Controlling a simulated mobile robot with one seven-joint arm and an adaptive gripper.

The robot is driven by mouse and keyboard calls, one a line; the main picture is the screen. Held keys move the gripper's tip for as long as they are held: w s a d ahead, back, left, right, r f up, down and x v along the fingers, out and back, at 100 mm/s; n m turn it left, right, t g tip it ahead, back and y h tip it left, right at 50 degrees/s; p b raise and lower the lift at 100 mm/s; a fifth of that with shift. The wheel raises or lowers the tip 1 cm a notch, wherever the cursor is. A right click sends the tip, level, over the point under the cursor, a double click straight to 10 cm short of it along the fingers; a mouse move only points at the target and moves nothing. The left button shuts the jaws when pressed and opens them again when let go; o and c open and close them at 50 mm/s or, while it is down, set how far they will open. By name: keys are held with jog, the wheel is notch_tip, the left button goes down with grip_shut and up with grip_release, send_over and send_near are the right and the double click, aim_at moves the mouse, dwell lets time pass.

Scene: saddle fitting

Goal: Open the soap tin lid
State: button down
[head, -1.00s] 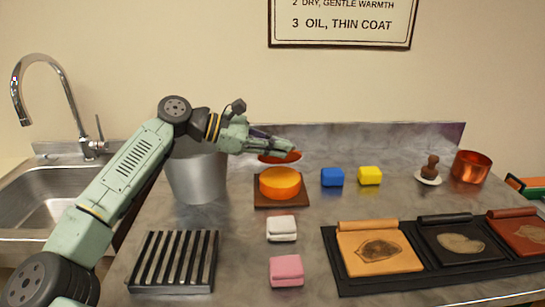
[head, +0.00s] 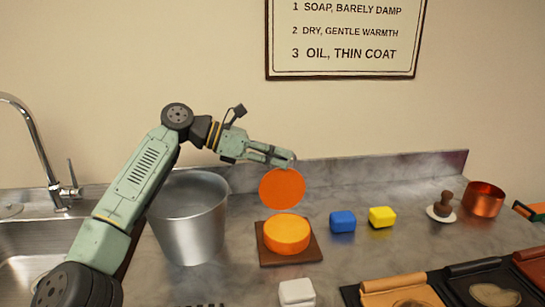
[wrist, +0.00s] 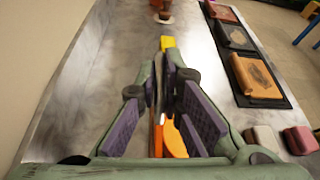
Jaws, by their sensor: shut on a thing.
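The soap tin (head: 287,236) is a round orange tin on a square brown board (head: 291,256) in the middle of the counter. Its orange lid (head: 282,190) is off the tin and hangs upright, its round face toward the head camera, just above and behind the tin. My gripper (head: 282,160) is shut on the lid's upper edge. In the wrist view, the lid shows as a thin edge-on strip (wrist: 158,134) between the fingers, with part of the orange tin (wrist: 175,142) beside it. The tin's inside is hard to make out.
A metal bucket (head: 190,225) stands left of the board. A blue block (head: 342,222) and a yellow block (head: 382,217) sit to the right, a white block (head: 297,293) in front. A copper pot (head: 484,199) and leather pieces on a black tray (wrist: 262,98) lie farther right. The backsplash (head: 400,175) is behind.

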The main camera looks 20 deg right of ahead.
jog(key=shift+w+d+f, duration=0.1)
jog(key=shift+w, duration=0.45)
jog(key=c, duration=1.7)
grip_release()
jog(key=v, duration=1.2)
